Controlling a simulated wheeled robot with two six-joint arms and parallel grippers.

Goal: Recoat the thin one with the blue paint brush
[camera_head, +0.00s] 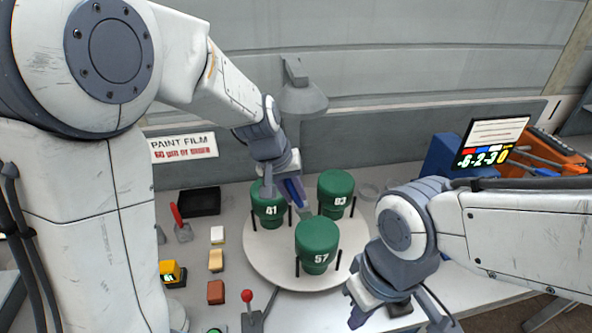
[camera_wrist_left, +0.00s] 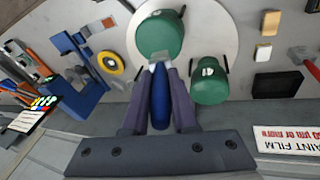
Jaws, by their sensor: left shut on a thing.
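Three green cans stand on a round white turntable (camera_head: 262,262): number 41 (camera_head: 264,198) at back left, 83 (camera_head: 336,190) at back right and 57 (camera_head: 317,240) in front. My left gripper (camera_head: 292,190) is shut on the blue brush (camera_wrist_left: 160,95), between and above the two back cans. In the left wrist view the pale brush tip overlaps the edge of a green can (camera_wrist_left: 160,32); I cannot tell whether it touches. Another green can (camera_wrist_left: 208,82) stands to the right there. My right gripper (camera_head: 400,318) is open and empty at the front right.
A wall sign (camera_head: 183,148) reads PAINT FILM, 60 um or more. Colour blocks, a black tray (camera_head: 200,202), a yellow meter (camera_head: 172,272) and a red-knobbed lever (camera_head: 247,297) lie left of the turntable. A display (camera_head: 492,142) and blue rack (camera_head: 445,157) stand right.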

